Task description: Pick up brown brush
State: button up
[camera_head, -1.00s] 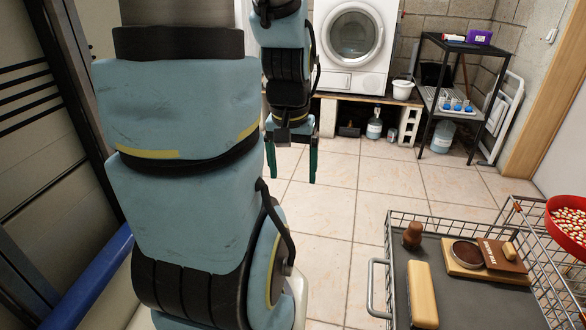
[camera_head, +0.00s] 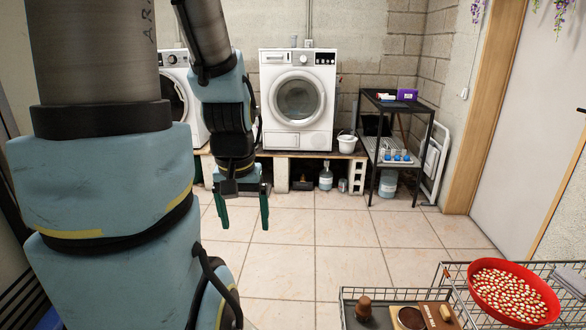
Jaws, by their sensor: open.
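My gripper (camera_head: 243,207) hangs at centre left, pointing down, with its two green fingers apart and nothing between them. It is in front of the washing machines, above the tiled floor and well away from the wire cart. At the bottom right, the wire cart (camera_head: 345,298) holds a small brown knob-shaped item (camera_head: 363,308), which may be the handle of a brush; I cannot tell for sure. Beside it are a dark round tin (camera_head: 411,319) and a brown box (camera_head: 433,312). The cart's front part is cut off by the frame edge.
A red bowl of small pieces (camera_head: 484,268) sits at the cart's right. A white washing machine (camera_head: 297,105) stands on a low block-supported plinth (camera_head: 312,154). A black shelf (camera_head: 401,122) stands at the back right. The floor between my gripper and the cart is clear.

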aim_at(364, 309)
jog(key=i+j, duration=0.75)
jog(key=i, duration=0.15)
jog(key=i+j+z, duration=0.1)
jog(key=z, duration=0.3)
jog(key=i+j+z, duration=0.1)
jog(key=z, duration=0.3)
jog(key=j+z, duration=0.2)
jog(key=z, duration=0.2)
jog(key=i, duration=0.05)
